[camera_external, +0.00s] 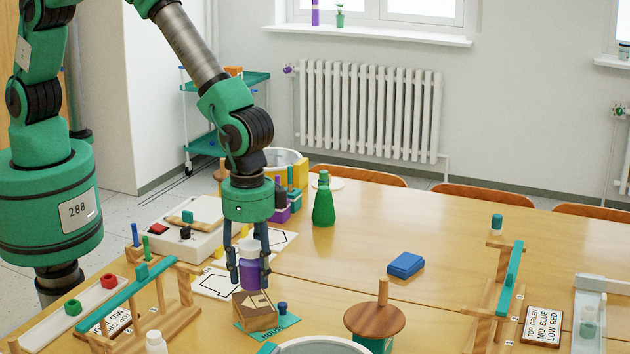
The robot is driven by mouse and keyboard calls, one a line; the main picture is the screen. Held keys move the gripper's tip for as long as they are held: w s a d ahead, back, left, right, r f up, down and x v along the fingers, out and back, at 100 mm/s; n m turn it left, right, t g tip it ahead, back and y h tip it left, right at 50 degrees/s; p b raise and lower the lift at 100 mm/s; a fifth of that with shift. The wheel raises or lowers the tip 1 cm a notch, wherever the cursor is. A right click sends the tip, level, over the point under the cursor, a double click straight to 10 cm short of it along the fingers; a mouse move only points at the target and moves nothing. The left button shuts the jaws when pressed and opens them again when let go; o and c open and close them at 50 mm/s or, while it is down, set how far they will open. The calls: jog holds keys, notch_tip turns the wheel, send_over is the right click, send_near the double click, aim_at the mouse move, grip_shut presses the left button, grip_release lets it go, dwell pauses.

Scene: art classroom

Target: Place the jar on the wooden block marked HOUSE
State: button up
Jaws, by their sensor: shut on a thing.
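My gripper (249,275) points straight down with its fingers shut on a purple jar (249,278) with a pale lid. The jar is upright. It is right above or on a wooden block (256,312) that has a house outline drawn on it; whether its base touches the block cannot be told. The block rests on a teal card (284,326) lettered HOUSE, with a small blue peg (282,308) beside the block.
White outline cards (215,286) lie behind the block. Teal-topped wooden stands (150,275) are at left, a round wooden-topped stand (375,318) at right. A green bottle (323,205) and blue block (406,265) stand farther back. The table between them is clear.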

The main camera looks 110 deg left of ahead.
aim_at(250, 245)
jog(key=shift+f+b, duration=0.4)
jog(key=shift+f, duration=1.45)
jog(key=shift+f, duration=0.1)
jog(key=o, duration=1.4)
notch_tip(250, 245, up, 12)
jog(key=shift+r+p, duration=0.1)
jog(key=shift+p, duration=1.05)
